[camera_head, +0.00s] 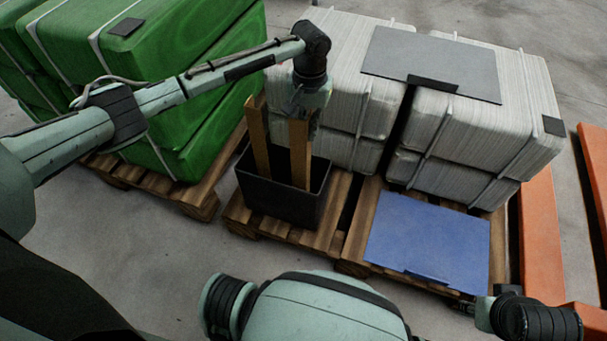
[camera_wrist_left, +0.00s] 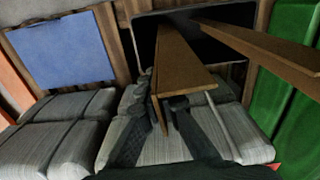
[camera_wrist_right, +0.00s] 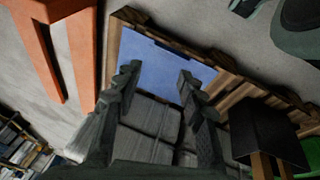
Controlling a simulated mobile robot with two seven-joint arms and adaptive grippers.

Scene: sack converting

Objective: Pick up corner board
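Two brown corner boards stand upright in a black bin (camera_head: 270,204). The left one (camera_head: 257,140) is free of any gripper. My left gripper (camera_head: 309,112) is at the top of the right one (camera_head: 300,155). In the left wrist view the fingers (camera_wrist_left: 164,102) have closed in on either side of that board's edge, with the board (camera_wrist_left: 188,72) running away into the bin; contact looks likely. The other board (camera_wrist_left: 265,48) passes to the right. My right gripper (camera_wrist_right: 158,72) is open and empty; its fingers do not show in the head view.
The bin stands on a wooden pallet (camera_head: 328,232) before strapped grey sack stacks (camera_head: 350,100). A blue sheet (camera_head: 428,242) lies to the right, a grey sheet (camera_head: 432,60) on top. Green bales (camera_head: 190,60) stand left, orange beams (camera_head: 540,235) right.

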